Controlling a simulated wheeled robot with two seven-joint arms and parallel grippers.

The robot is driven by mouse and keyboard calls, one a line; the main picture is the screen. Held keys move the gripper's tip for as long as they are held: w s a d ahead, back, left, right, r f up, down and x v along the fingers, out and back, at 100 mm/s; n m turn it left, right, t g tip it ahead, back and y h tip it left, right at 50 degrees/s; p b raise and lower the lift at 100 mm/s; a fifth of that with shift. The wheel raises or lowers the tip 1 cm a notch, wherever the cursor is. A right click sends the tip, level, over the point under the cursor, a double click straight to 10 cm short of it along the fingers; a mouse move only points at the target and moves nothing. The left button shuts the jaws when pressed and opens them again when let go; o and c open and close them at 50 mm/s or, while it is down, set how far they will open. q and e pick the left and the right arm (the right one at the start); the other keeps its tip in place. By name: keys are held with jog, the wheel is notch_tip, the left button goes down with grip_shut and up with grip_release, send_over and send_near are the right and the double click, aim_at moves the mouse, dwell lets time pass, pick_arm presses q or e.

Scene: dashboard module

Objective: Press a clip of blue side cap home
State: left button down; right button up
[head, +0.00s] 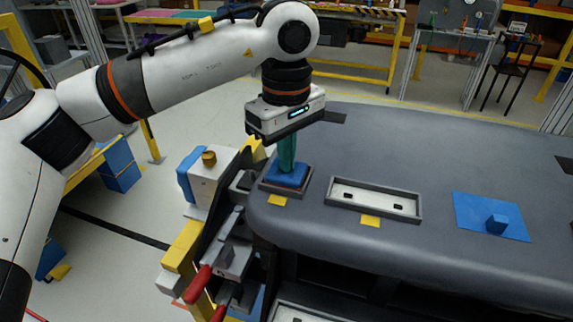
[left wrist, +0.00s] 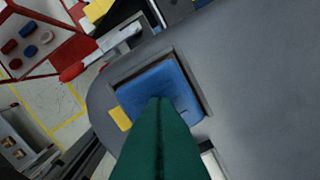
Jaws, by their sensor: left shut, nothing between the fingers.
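The blue side cap (head: 287,176) sits in a dark square recess near the left end of the grey dashboard (head: 430,150). My left gripper (head: 287,168) points straight down over it, its green fingers together and empty, the tips at or just above the cap's top. I cannot tell whether they touch it. In the left wrist view the cap (left wrist: 150,88) lies in its frame, with a dark gap along its upper and right edges. The green fingers (left wrist: 160,130) cover its lower middle. The cap's clips are not distinguishable. My right gripper is not in view.
A framed pale slot (head: 375,199) with two dark holes is right of the cap. A blue plate with a raised block (head: 493,219) lies farther right. Yellow tabs (head: 278,200) mark the near edge. Red-handled clamps (head: 198,284) stand at the dashboard's left end. Dashboard space between these is clear.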

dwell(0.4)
pick_arm(q)
jog(key=shift+w+r+p, duration=0.15)
jog(key=shift+r+p, duration=0.3)
jog(key=shift+r, duration=0.15)
notch_tip(320, 180, up, 7)
jog(key=p, duration=0.4)
jog(key=shift+f, duration=0.2)
